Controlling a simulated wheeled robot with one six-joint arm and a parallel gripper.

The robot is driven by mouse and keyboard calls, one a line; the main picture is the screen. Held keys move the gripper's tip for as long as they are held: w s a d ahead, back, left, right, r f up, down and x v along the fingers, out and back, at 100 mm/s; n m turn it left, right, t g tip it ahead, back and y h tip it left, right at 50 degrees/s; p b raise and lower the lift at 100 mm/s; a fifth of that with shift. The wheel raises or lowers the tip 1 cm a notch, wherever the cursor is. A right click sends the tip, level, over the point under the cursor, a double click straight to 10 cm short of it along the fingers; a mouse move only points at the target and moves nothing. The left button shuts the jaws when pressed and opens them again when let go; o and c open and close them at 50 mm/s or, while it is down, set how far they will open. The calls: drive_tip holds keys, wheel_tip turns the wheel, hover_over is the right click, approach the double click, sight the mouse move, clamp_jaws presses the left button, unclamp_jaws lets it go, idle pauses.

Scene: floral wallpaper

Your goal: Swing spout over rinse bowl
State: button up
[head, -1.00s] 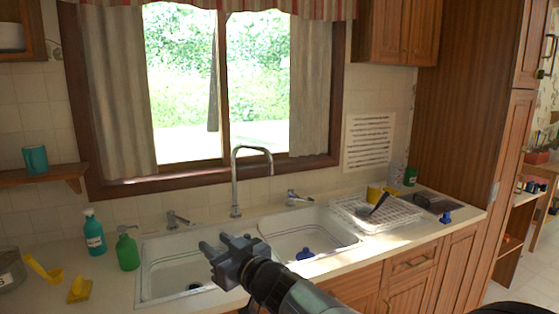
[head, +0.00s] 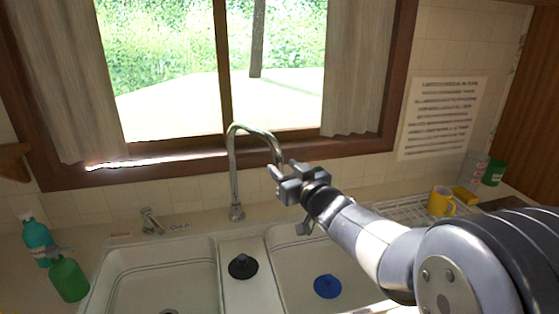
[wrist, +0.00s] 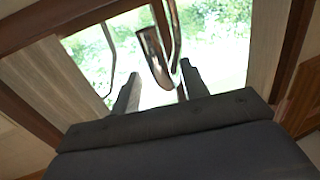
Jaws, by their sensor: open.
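The chrome gooseneck spout (head: 234,165) rises behind the double sink and arcs to the right, its end near the back of the right bowl (head: 284,262). The left bowl (head: 140,280) lies on the other side of a divider. No label shows which is the rinse bowl. My gripper (head: 283,169) is open at the spout's hanging end. In the wrist view, the spout's end (wrist: 155,62) shows between my two fingers (wrist: 157,88). I cannot tell whether either finger touches it.
A black stopper (head: 243,266) sits on the divider and a blue one (head: 327,286) in the right bowl. A tap handle (head: 151,222) stands behind the left bowl. Green (head: 68,278) and teal (head: 37,240) bottles stand left. A yellow mug (head: 441,201) stands right. The window (head: 222,75) is behind the spout.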

sight(281, 164)
drive_tip(key=x, duration=0.2)
drive_tip(key=shift+w+r, duration=0.1)
drive_tip(key=shift+w, duration=0.35)
drive_tip(key=shift+w+a, duration=0.35)
drive_tip(key=shift+w, duration=0.25)
clamp_jaws()
drive_tip(key=shift+p, duration=0.3)
